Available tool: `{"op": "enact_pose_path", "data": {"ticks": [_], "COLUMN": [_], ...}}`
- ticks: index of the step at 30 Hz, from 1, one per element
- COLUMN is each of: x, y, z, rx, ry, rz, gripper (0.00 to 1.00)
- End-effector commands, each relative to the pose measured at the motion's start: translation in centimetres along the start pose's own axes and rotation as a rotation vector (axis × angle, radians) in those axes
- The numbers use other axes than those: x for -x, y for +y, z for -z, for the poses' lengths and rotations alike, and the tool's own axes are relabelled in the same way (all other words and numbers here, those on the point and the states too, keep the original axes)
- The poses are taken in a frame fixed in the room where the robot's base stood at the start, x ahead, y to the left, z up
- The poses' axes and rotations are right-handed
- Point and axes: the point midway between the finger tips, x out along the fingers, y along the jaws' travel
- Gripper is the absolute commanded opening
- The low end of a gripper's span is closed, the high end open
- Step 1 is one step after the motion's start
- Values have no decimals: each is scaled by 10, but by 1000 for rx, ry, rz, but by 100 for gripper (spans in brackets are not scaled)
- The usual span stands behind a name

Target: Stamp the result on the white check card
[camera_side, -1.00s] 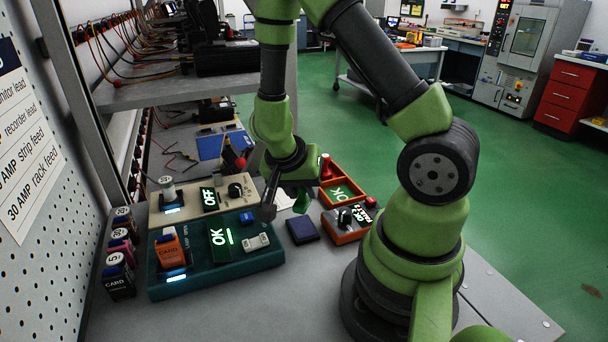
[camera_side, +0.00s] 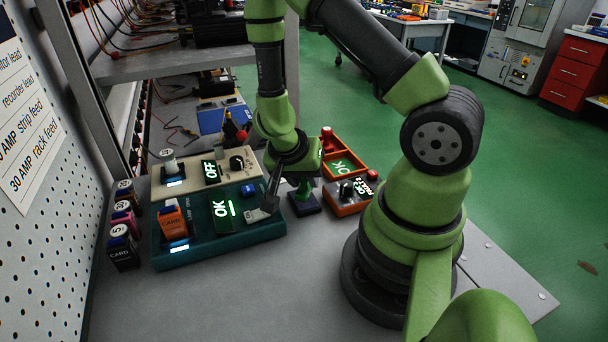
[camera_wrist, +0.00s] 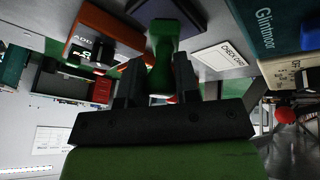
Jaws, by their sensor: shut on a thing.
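My gripper (camera_side: 299,180) is shut on a green stamp (camera_side: 304,192), held upright with its lower end at the dark ink pad (camera_side: 306,209). Whether it touches the pad is hard to tell. In the wrist view the stamp (camera_wrist: 163,52) stands between the two fingers (camera_wrist: 158,84), and part of the dark pad (camera_wrist: 165,10) shows beyond it. The white check card (camera_wrist: 224,58) lies flat to the right of the stamp in the wrist view, with printed "CHECK" lettering. In the side view my gripper hides most of the card.
A teal unit (camera_side: 220,245) reads OK and holds an orange card cartridge (camera_side: 172,221). A beige unit (camera_side: 185,188) behind it reads OFF. An orange unit (camera_side: 347,206) and an orange tray (camera_side: 346,151) with a red stamp (camera_side: 326,137) stand right of the pad. Several cartridges stand at left.

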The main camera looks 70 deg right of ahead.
Motion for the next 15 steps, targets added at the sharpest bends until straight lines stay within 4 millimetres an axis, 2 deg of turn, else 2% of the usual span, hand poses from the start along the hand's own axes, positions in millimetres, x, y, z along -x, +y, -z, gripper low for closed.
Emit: {"op": "enact_pose_path", "data": {"ticks": [15], "x": [-3], "y": [-1], "z": [-1], "rx": [0], "ry": [1], "rz": [0], "gripper": [14]}}
